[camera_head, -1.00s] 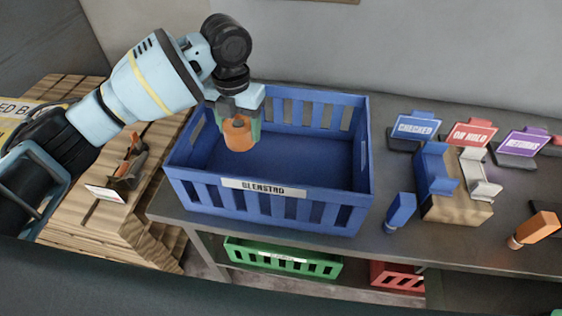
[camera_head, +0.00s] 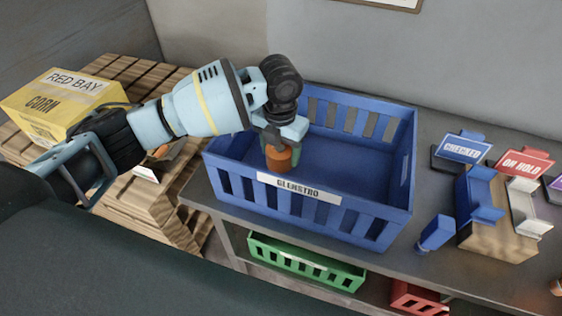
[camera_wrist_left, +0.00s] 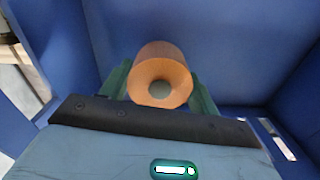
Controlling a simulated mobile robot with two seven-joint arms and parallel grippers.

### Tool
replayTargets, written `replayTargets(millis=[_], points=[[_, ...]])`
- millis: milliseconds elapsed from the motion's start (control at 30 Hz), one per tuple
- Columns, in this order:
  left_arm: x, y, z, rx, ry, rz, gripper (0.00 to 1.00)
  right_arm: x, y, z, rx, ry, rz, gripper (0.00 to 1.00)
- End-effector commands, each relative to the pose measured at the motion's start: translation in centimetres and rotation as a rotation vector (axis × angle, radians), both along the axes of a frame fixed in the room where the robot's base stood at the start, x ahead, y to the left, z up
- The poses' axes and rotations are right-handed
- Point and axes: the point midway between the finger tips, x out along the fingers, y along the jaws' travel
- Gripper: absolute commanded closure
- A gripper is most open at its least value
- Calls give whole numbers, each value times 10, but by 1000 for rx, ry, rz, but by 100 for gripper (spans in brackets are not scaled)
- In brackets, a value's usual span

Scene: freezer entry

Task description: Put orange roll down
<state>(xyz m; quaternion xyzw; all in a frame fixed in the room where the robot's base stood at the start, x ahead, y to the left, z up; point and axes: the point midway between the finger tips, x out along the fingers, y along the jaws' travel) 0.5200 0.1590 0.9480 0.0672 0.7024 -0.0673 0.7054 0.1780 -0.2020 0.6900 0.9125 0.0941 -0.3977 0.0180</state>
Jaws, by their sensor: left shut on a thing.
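The orange roll (camera_head: 280,158) is held upright between the fingers of my left gripper (camera_head: 282,150), inside the blue crate labelled "GLENSTRO" (camera_head: 385,222). It is near the crate's front left part, just behind the label. In the left wrist view the orange roll (camera_wrist_left: 161,75) shows its open round end, with the green fingers of my left gripper (camera_wrist_left: 160,92) on both sides and blue crate walls around. I cannot tell whether the roll touches the crate floor. My right gripper is not in view.
Signs reading "CHECKED" (camera_head: 463,148) and "ON HOLD" (camera_head: 524,163) stand right of the crate, near a wooden block with blue and white holders (camera_head: 497,243). A blue object (camera_head: 435,233) lies nearby. Green (camera_head: 305,262) and red (camera_head: 418,298) crates sit below. A yellow box (camera_head: 62,102) rests on pallets at left.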

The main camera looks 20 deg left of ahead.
Motion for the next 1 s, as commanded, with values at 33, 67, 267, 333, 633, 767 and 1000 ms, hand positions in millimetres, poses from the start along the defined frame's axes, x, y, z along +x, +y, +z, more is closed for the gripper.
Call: replayTargets(millis=[33, 67, 267, 333, 633, 767, 1000], points=[[-1, 0, -9, 2, 6, 0, 65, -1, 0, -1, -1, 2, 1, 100], [-1, 0, -14, 2, 6, -1, 65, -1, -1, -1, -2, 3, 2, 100], [-1, 0, -40, 2, 4, 0, 65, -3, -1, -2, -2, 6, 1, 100], [-1, 0, -44, 0, 2, 0, 65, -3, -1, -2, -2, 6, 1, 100], [-1, 0, -45, 0, 2, 0, 65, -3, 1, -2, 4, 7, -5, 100], [-1, 0, -48, 1, 3, 0, 38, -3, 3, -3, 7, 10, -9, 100], [-1, 0, -48, 1, 2, 0, 17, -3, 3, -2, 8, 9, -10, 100]])
